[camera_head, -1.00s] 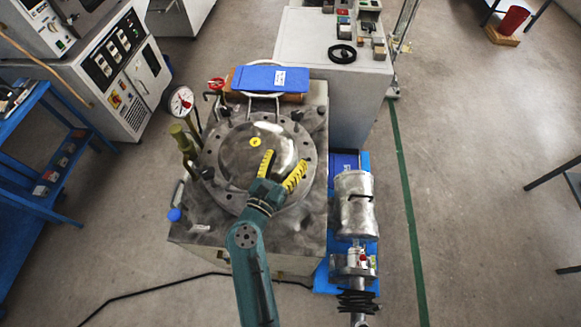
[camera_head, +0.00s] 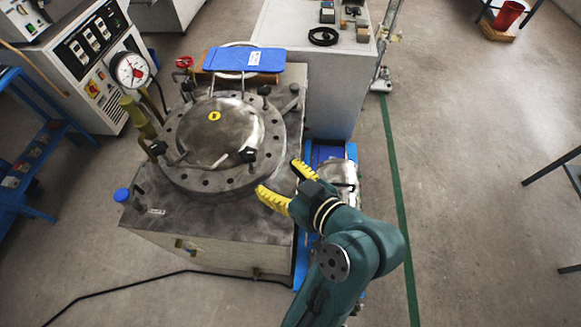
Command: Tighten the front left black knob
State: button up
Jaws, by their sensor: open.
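A round metal lid (camera_head: 215,132) with a yellow mark on top sits on a bolted flange (camera_head: 217,180) on the test machine. Several black knobs stand around the lid's rim. The front left black knob (camera_head: 158,147) is at the lid's left side, and the front right black knob (camera_head: 249,155) is nearer my gripper. Two more show at the back, at right (camera_head: 264,90) and left (camera_head: 187,88). My gripper (camera_head: 279,180) has yellow fingers spread open and empty. It is right of the flange, well away from the front left knob.
A pressure gauge (camera_head: 132,70) and a brass-coloured fitting (camera_head: 138,115) stand left of the lid. A blue clipboard-like plate (camera_head: 244,60) lies behind it. A blue-capped item (camera_head: 122,195) is at the machine's left corner. A metal cylinder (camera_head: 345,172) stands right, partly behind my gripper.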

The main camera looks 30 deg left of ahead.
aim_at(251, 156)
jog(key=b+x, duration=0.1)
jog(key=x, duration=0.4)
jog(key=f+b+x, duration=0.1)
jog(key=b+x, duration=0.1)
jog(key=x, duration=0.4)
jog(key=b+x, duration=0.2)
jog(key=x, duration=0.3)
jog(key=shift+w+d+f, duration=0.15)
jog(key=shift+w+f, duration=0.1)
jog(key=shift+w, duration=0.15)
jog(key=shift+c, duration=0.2)
jog(key=c, duration=1.2)
